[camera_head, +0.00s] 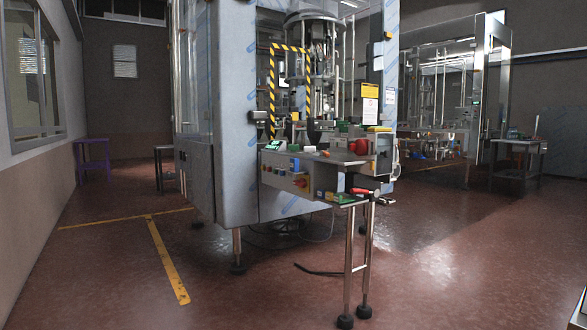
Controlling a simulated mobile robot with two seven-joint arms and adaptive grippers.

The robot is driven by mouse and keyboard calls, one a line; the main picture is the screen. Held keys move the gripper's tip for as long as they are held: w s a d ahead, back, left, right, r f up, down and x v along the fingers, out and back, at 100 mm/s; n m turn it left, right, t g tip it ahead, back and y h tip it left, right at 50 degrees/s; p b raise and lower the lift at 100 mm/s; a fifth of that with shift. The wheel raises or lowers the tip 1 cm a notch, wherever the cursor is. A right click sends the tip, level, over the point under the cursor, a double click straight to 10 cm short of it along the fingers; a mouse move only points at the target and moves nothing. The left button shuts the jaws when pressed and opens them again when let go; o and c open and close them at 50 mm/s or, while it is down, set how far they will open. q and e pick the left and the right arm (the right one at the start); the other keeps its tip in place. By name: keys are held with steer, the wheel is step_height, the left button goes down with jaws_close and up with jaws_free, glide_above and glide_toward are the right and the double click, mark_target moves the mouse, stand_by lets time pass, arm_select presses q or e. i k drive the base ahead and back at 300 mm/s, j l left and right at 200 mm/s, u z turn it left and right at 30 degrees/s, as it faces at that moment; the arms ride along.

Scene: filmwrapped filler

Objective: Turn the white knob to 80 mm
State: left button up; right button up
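A large filling machine (233,150) in film-covered metal panels stands in the middle of the room. A control panel (287,174) with small coloured buttons and a red knob juts out at its front. A shelf (345,160) beside the panel carries a red round part and several small items. I cannot make out a white knob or an 80 mm scale at this distance. Neither of my grippers is in view.
A two-legged stand (349,260) props the shelf's front end. A black cable (318,271) lies behind it. A purple table (92,158) is at left, a dark workbench (518,160) at right. The red floor (270,295) in front is mostly free.

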mark_target(309, 149)
steer(key=i+l, duration=0.25)
steer(key=i, duration=0.2)
steer(key=i+l, duration=0.25)
steer(key=i, duration=0.2)
steer(key=i+l+u, duration=0.1)
steer(key=i, duration=0.35)
steer(key=i+l, duration=0.4)
steer(key=i+u, duration=0.05)
